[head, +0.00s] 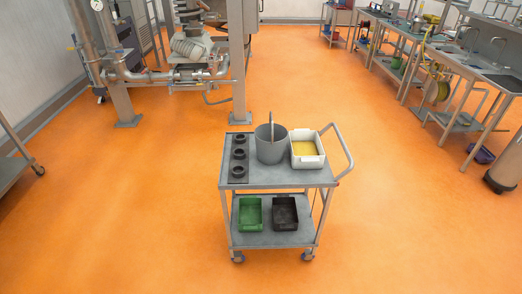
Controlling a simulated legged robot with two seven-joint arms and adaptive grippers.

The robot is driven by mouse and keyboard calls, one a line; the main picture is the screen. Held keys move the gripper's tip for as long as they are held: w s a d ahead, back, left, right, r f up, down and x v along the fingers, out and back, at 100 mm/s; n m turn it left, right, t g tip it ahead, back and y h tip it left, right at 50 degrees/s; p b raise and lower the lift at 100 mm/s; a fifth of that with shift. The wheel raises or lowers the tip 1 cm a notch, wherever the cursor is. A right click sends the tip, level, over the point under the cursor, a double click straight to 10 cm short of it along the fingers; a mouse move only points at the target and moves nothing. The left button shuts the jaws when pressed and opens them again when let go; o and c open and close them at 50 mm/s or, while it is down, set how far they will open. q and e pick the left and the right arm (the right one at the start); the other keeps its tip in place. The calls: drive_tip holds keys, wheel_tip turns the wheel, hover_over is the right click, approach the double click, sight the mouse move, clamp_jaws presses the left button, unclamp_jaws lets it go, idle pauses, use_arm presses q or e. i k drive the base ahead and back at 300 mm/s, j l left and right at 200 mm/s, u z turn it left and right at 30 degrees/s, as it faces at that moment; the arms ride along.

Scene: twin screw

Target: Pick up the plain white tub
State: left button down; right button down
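A white rectangular tub (309,161) stands on the right part of the cart's top shelf, with something yellow inside it. It is upright, just right of a grey bucket (270,152). I cannot tell whether the tub and bucket touch. The tub's near wall and rim show clearly. Neither of my grippers is in view.
A two-tier metal cart (279,182) with a push handle (345,150) on its right stands on orange floor. A dark rack (239,158) with round holders is left of the bucket. Green (251,213) and black (285,212) bins sit below. Floor around the cart is clear.

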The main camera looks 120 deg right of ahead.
sight(306, 151)
drive_tip(key=z, duration=4.35)
drive_tip(key=i+l+z, duration=0.55)
drive_tip(key=z, duration=0.2)
drive_tip(key=i+l+z, duration=0.1)
drive_tip(key=i+z, duration=0.65)
drive_tip(key=i+l+z, duration=0.1)
drive_tip(key=i, duration=0.8)
drive_tip(key=i+j+u, duration=0.1)
drive_tip(key=i+u, duration=0.5)
drive_tip(key=u, duration=0.25)
drive_tip(key=i+u, duration=0.4)
drive_tip(key=i+l+u, duration=0.2)
drive_tip(key=u, duration=0.25)
